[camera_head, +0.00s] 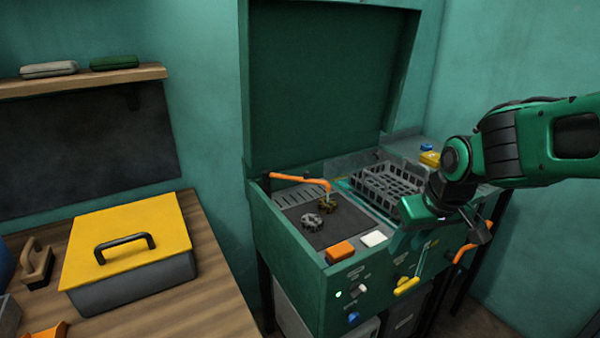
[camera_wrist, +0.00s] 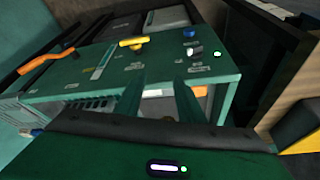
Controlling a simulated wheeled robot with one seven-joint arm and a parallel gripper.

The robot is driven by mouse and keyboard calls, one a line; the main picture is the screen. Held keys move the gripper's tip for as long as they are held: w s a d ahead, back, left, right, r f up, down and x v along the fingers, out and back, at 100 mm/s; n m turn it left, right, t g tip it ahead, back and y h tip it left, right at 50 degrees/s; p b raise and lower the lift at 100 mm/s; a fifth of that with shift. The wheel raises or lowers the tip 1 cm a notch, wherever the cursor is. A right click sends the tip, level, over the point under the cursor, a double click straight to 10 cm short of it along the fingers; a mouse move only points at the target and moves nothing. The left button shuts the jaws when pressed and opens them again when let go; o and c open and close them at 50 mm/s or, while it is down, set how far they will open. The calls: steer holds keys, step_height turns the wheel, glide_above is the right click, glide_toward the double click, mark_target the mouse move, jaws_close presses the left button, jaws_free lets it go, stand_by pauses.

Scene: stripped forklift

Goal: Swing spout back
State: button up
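The orange spout (camera_head: 302,180) is a bent pipe on the left side of the green washing station (camera_head: 300,262). It reaches from the back left corner to the right, and its tip hangs over the dark work area (camera_head: 335,225). A brown gear part (camera_head: 327,204) lies below the tip, with a grey gear (camera_head: 312,220) next to it. My gripper (camera_head: 412,247) is at the station's front right, well to the right of the spout and apart from it. In the wrist view my gripper's fingers (camera_wrist: 158,92) are spread with nothing visibly held. I cannot identify the spout in the wrist view.
A raised green lid stands behind the station. A grey basket (camera_head: 388,188) sits right of the spout. An orange block (camera_head: 340,251) and a white block (camera_head: 374,238) lie on the front edge. A yellow handle (camera_head: 406,286) and an orange lever (camera_head: 464,254) protrude from the front.

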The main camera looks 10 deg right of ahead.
mark_target(307, 173)
steer(key=w+a+n+t+y, duration=0.5)
steer(key=w+a+n+y, duration=0.3)
steer(key=w+a, duration=1.2)
steer(key=w+d+m+t, duration=0.1)
steer(key=w+d+t, duration=0.1)
steer(key=w, duration=0.1)
steer(key=w+d+f+m+t+h, duration=0.1)
steer(key=w+d+t, duration=0.1)
steer(key=w+t, duration=0.1)
steer(key=w+d+m+t+h, duration=0.1)
steer(key=w+d+m+t, duration=0.1)
steer(key=w, duration=0.3)
steer(key=shift+d+f+t, duration=0.25)
steer(key=shift+d+t, duration=0.05)
steer(key=shift+t, duration=0.1)
steer(key=shift+w+d+f+m+h, duration=0.1)
steer(key=shift+w+d+m+h, duration=0.1)
steer(key=shift+d+m+h, duration=0.15)
steer(key=shift+x, duration=0.8)
steer(key=x, duration=0.9)
jaws_close()
